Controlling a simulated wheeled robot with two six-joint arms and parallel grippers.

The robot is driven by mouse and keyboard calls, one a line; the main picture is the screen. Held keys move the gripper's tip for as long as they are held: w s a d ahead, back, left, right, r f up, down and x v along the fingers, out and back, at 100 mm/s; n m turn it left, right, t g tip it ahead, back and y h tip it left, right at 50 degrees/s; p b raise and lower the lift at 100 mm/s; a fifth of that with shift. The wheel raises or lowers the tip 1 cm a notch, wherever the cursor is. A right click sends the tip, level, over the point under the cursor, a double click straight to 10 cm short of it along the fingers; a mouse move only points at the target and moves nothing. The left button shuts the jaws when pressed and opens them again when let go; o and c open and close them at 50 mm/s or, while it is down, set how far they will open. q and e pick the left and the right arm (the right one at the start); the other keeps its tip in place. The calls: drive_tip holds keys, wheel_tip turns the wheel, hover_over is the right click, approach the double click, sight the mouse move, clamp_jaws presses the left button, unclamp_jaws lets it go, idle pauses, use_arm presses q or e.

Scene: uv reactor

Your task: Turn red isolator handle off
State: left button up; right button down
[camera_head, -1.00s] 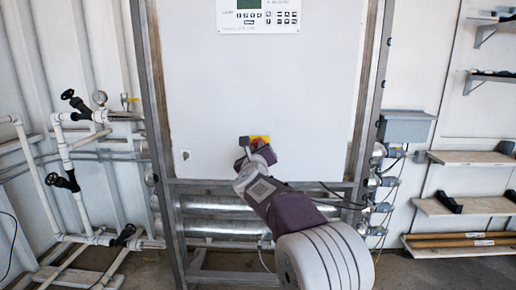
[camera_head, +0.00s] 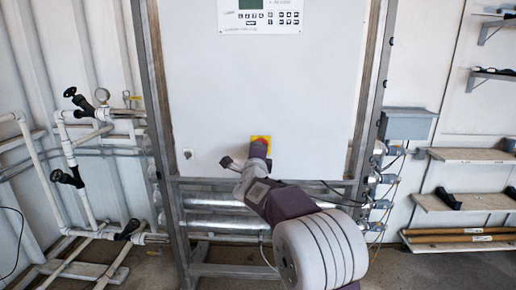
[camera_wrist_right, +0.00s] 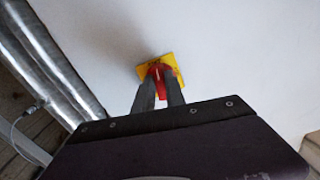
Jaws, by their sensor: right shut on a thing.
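The red isolator handle (camera_wrist_right: 158,78) sits on a square yellow plate (camera_wrist_right: 171,65) on the white cabinet front. In the head view the yellow plate (camera_head: 267,138) shows low on the panel, with part of the red handle (camera_head: 261,141) on it. My right gripper (camera_wrist_right: 158,92) is shut on the red handle, one finger on each side of it. In the head view my right gripper (camera_head: 258,150) covers the lower part of the handle and plate. The handle's exact angle is hard to tell. My left gripper is not in view.
A control panel with buttons (camera_head: 262,18) is at the cabinet's top. Metal tubes (camera_head: 215,227) run below the panel between frame posts. White pipes with black valves (camera_head: 68,178) stand at left. A grey box (camera_head: 407,124) and shelves (camera_head: 470,202) are at right.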

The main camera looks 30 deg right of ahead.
drive_tip(key=shift+n, duration=0.8)
drive_tip(key=shift+f+p, duration=0.1)
drive_tip(key=shift+p, duration=0.2)
drive_tip(key=c, duration=1.4)
unclamp_jaws()
drive_tip(key=shift+f, duration=0.1)
